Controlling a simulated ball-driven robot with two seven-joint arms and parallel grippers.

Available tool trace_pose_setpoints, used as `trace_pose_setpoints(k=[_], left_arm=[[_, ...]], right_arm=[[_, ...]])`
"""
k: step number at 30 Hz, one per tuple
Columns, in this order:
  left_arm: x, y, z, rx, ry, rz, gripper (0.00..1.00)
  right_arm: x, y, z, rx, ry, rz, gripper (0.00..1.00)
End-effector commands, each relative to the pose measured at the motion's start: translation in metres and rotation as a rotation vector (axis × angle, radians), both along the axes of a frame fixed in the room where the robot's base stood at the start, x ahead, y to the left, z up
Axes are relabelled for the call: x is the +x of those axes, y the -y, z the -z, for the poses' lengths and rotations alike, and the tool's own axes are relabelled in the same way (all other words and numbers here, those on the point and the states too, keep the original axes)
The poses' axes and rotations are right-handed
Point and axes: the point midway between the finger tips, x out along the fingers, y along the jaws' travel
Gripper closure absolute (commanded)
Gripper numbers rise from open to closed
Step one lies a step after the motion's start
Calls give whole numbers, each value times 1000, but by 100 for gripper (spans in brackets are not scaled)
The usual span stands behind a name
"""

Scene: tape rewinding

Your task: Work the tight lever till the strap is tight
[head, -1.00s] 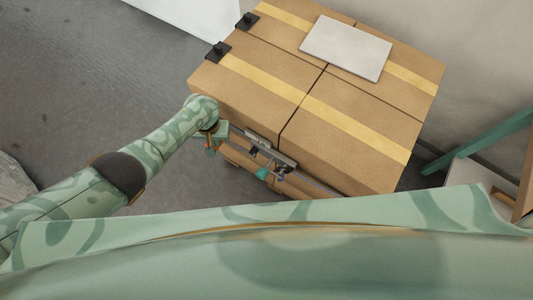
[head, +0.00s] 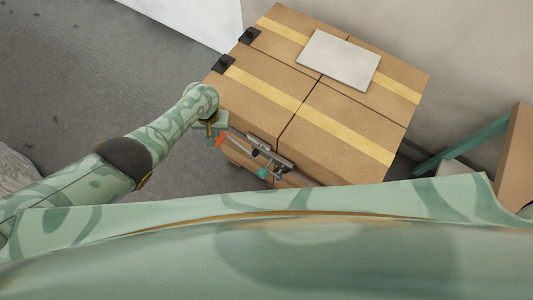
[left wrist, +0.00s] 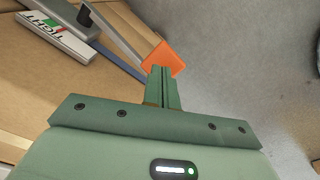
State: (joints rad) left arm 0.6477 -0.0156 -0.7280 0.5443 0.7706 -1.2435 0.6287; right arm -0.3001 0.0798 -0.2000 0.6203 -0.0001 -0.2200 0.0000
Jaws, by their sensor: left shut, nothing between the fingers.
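The strap device (head: 270,152) is a grey metal body on the near side of the boxes, with a teal piece (head: 262,173) hanging at it. In the left wrist view its label reads TIGHT (left wrist: 42,38). A grey lever (left wrist: 112,34) runs from it to an orange tip (left wrist: 162,59), which also shows in the head view (head: 219,140). My left gripper (head: 214,134) is shut and empty. Its fingertips (left wrist: 162,69) overlap the orange tip's near edge in the wrist view; I cannot tell whether they touch.
Cardboard boxes (head: 340,122) with yellow tape stand as a block, with a pale flat panel (head: 340,59) on top. Black corner pieces (head: 223,64) sit at the left edge. Grey floor (head: 110,95) is free at left. A green frame (head: 465,142) stands at right.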

Motion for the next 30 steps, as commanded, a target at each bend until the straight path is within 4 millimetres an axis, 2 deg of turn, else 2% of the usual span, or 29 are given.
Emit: trace_pose_setpoints(k=[12, 30], left_arm=[[0, 0, 3, 0, 0, 0, 100], [-1, 0, 33, -1, -2, 0, 100]], right_arm=[[-1, 0, 2, 0, -1, 0, 63], [-6, 0, 26, -1, -15, 0, 63]])
